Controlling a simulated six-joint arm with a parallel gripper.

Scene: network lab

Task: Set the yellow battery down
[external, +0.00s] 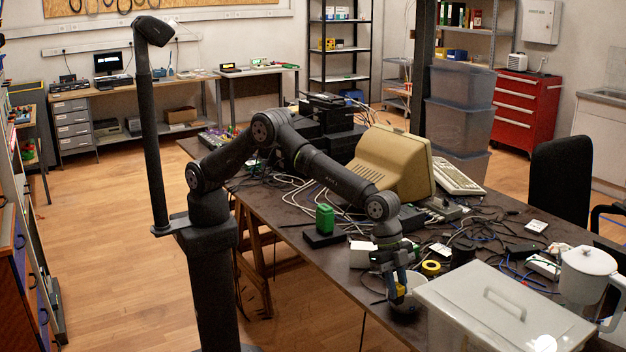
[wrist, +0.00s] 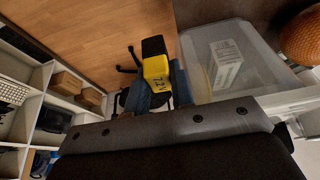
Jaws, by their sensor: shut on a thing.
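The yellow battery (wrist: 156,68) with a black end and dark lettering is held between my gripper's bluish fingers in the wrist view. In the external view a small yellow part of the battery (external: 400,290) shows at the fingertips, low at the near edge of the dark table. My gripper (external: 396,287) points down, shut on the battery. It is just left of the lidded box. I cannot tell whether the battery touches anything below it.
A lidded translucent box (external: 478,318) stands at the table's near corner; it also shows in the wrist view (wrist: 222,92). A yellow tape roll (external: 431,267), a green block on a black base (external: 324,238) and a beige monitor (external: 385,165) are nearby. Cables clutter the table.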

